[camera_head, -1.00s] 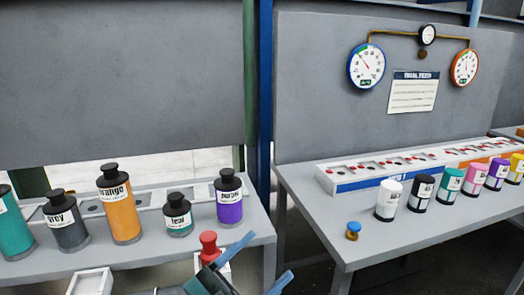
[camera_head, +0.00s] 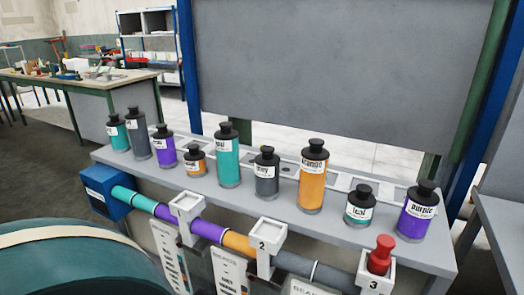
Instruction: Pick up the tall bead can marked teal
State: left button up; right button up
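A tall teal bead can (camera_head: 228,172) with a dark cap and a white label stands upright on the grey bench, between a small orange can (camera_head: 194,163) and a grey can (camera_head: 266,182). Its label is too small to read surely. A short teal can (camera_head: 360,217) labelled teal stands further right, between the tall orange can (camera_head: 312,192) and a purple can (camera_head: 417,222). Another teal can (camera_head: 118,142) stands at the far left end. Neither of my grippers shows in the head view now.
A pipe with coloured sections (camera_head: 208,229) and white cups (camera_head: 268,234) runs along the bench front. A red-topped piece (camera_head: 380,256) sits at cup 3. A large dark teal rounded body (camera_head: 60,270) fills the lower left. A cluttered table (camera_head: 90,78) stands behind left.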

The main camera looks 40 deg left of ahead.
aim_at(226, 140)
jog(key=u, duration=1.6)
